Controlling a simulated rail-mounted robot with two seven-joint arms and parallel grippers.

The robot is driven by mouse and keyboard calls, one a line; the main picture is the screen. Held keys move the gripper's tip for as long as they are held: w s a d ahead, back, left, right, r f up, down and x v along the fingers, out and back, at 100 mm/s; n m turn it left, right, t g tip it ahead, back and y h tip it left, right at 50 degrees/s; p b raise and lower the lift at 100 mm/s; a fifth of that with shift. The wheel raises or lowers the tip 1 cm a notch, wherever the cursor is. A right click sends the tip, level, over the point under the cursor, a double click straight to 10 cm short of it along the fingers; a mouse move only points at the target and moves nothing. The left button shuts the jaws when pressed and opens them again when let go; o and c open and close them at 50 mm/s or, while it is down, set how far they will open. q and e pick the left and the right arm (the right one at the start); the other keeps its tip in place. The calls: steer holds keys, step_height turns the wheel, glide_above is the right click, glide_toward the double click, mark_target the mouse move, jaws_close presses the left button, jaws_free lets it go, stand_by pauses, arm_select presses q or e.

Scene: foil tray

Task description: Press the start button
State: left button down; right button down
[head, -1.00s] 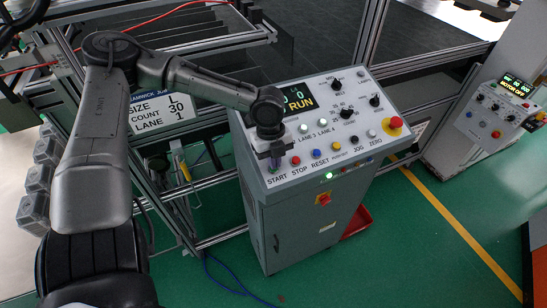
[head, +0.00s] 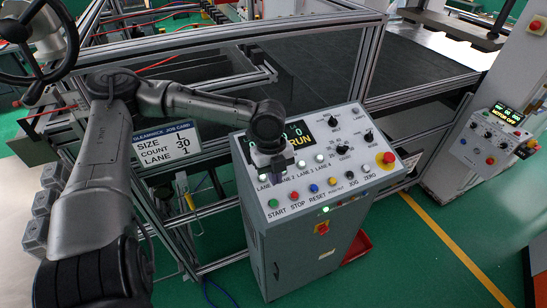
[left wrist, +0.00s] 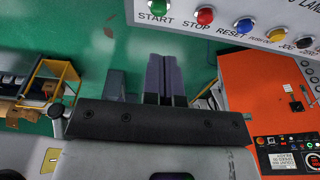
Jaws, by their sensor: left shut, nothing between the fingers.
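The START button (head: 273,203) is a green dome at the lower left of the sloped white control panel (head: 345,174). It also shows at the top edge of the left wrist view (left wrist: 160,7), above its START label. My left gripper (head: 278,170) is up and behind the button in the head view, clear of it, in front of the display's left part and some lane lights. In the left wrist view my left fingers (left wrist: 160,75) are together and empty, with green floor behind them. My right gripper is in neither view.
A red STOP button (head: 296,197) and a blue RESET button (head: 314,188) sit right of START. The display (head: 301,138) reads RUN. A red emergency knob (head: 386,158) is at the panel's right. Metal framing (head: 215,205) stands to the left.

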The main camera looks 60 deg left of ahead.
arm_select(q)
steer(key=shift+a+r, duration=0.2)
steer(key=shift+r, duration=0.95)
steer(key=shift+a+r, duration=0.2)
steer(key=shift+r, duration=0.95)
